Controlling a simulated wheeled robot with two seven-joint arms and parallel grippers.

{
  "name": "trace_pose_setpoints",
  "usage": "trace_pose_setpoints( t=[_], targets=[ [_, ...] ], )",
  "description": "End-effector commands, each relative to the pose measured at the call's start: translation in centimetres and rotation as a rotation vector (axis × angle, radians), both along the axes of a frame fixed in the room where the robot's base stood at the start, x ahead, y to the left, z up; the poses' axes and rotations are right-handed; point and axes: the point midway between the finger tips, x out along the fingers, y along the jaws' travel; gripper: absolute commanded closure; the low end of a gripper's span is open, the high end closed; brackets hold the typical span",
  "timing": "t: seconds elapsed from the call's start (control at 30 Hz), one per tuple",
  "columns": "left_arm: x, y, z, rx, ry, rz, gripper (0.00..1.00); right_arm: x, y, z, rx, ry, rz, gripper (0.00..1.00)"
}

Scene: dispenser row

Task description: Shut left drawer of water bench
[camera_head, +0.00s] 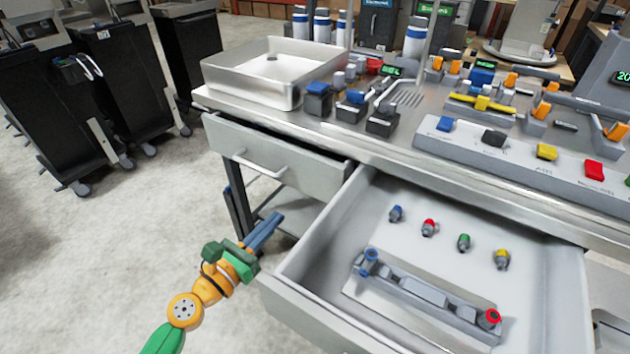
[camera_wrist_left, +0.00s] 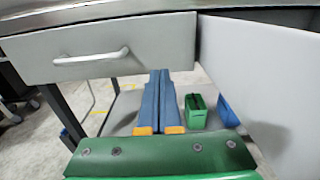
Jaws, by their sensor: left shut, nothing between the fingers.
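The water bench (camera_head: 400,158) has two drawers along its front. The left drawer (camera_head: 305,172) has a grey front with a bar handle (camera_head: 258,165); a dark gap shows along its top edge, so it looks slightly open. In the left wrist view its front (camera_wrist_left: 160,38) and handle (camera_wrist_left: 92,57) are at upper left. My left gripper (camera_head: 277,218) is shut and empty, below and in front of the left drawer's front, apart from it. Its blue fingers also show in the left wrist view (camera_wrist_left: 160,74). My right gripper is not in view.
The right drawer (camera_head: 300,305) is pulled far out, close to my left gripper's right side. It holds several coloured fittings and a grey manifold (camera_head: 425,295). Green (camera_wrist_left: 196,112) and blue (camera_wrist_left: 228,112) bins sit under the bench. Floor at left is clear up to black carts (camera_head: 125,80).

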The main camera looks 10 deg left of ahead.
Motion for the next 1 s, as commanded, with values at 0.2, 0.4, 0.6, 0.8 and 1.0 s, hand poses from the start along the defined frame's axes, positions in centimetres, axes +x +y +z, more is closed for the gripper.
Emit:
trace_pose_setpoints(
  t=[0.2,0.4,0.6,0.8,1.0],
  targets=[
    [4.6,-1.5,0.3,0.002,-0.005,0.004,1.00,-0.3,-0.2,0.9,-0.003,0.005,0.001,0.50],
    [8.6,-2.9,0.1,0.003,-0.005,0.004,1.00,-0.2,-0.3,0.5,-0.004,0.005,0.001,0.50],
    [11.1,-3.8,0.0,0.004,-0.004,0.004,1.00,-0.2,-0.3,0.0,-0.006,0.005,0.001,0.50],
    [11.7,-3.9,0.1,0.004,-0.003,0.005,1.00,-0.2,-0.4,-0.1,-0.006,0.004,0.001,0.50],
    [11.7,-3.9,0.1,0.005,-0.003,0.005,1.00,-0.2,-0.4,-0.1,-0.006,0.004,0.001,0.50]
  ],
)
